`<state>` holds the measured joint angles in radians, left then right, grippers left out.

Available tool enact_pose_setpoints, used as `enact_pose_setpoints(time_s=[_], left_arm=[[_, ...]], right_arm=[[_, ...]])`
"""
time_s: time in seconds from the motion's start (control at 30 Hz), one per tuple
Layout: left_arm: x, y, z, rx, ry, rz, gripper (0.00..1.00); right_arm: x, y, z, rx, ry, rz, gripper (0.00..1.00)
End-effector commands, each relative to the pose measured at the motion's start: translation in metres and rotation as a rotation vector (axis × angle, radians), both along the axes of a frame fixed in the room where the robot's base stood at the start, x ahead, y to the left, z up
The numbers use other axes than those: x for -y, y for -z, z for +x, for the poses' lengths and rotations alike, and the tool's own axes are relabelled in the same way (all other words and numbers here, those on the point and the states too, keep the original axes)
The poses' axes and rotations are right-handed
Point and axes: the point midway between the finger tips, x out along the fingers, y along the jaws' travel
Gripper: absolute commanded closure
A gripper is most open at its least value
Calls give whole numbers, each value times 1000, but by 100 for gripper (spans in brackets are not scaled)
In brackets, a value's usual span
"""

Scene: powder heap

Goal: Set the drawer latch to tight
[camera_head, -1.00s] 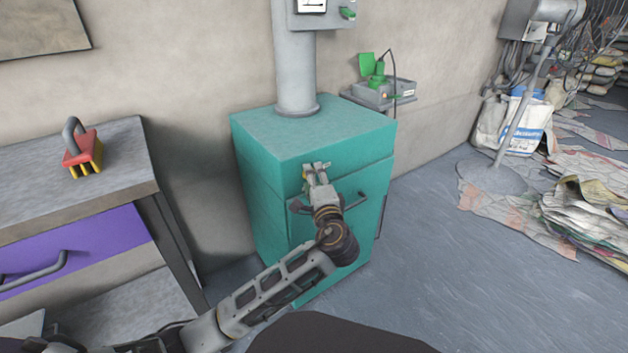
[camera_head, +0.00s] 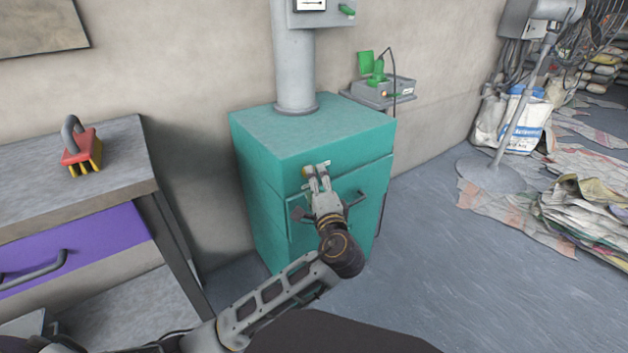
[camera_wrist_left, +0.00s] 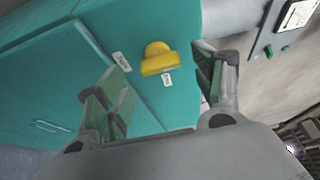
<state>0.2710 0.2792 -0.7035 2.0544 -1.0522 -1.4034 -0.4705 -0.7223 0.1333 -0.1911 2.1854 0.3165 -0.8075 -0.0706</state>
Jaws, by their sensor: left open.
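In the left wrist view the yellow latch knob (camera_wrist_left: 158,59) sits on the teal front (camera_wrist_left: 60,60), between two small white labels whose words I cannot read for sure. My left gripper (camera_head: 316,170) is at the upper front of the cabinet. In the left wrist view its green-padded fingers (camera_wrist_left: 160,85) are open, one on each side of the knob and apart from it. The knob is mostly hidden by the gripper in the head view. My right gripper is not in view.
A grey column (camera_head: 295,70) rises from the cabinet top. A workbench (camera_head: 110,190) with a purple drawer and a red-and-yellow brush (camera_head: 80,150) stands at left. The floor right of the cabinet is clear up to loose paper sheets (camera_head: 580,200).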

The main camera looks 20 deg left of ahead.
Motion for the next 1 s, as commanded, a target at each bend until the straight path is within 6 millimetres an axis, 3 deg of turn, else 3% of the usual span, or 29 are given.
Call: enact_pose_setpoints(time_s=[0.4, 1.0], left_arm=[[21, 1, -37, 0, -1, -1, 32], [22, -1, -38, 0, 0, -1, 32]], right_arm=[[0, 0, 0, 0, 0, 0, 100], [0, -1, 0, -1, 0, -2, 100]])
